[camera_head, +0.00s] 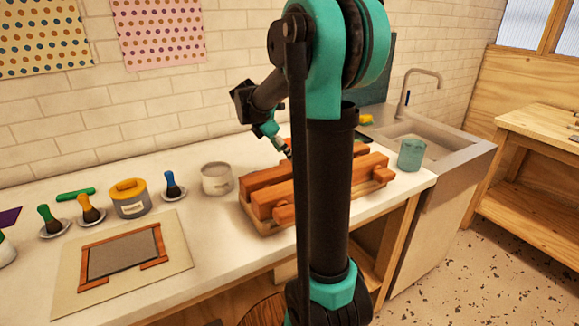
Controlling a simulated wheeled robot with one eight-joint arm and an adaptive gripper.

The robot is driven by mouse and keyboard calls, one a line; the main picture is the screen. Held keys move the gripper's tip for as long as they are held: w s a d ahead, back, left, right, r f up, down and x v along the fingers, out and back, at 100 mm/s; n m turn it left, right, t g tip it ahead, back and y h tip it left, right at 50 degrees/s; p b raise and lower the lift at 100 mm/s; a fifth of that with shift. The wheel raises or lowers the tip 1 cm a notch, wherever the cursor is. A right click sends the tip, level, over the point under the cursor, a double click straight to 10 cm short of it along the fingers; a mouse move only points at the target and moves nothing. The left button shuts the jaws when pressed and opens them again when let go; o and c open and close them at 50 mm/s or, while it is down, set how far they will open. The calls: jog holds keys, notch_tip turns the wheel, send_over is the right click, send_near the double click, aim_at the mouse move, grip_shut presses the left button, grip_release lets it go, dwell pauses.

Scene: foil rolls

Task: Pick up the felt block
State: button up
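I cannot tell for sure which thing is the felt block; nothing in view is plainly one. My gripper (286,150) points down and to the right over the back of a wooden rack of thick reddish bars (278,192) on the white counter. My gripper's fingers are small and dark here, so I cannot tell whether they are open or shut. My own upright arm covers the middle of the rack and whatever is behind it.
Left of the rack stand a white pot (216,179), a yellow-lidded tin (129,198) and several brushes on saucers. A grey panel in a wooden frame (122,255) lies on a mat. A teal cup (411,154) stands by the sink (438,149).

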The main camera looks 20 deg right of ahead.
jog(key=shift+x, duration=2.7)
jog(key=shift+a, duration=0.1)
jog(key=c, duration=1.3)
notch_tip(320, 180, up, 20)
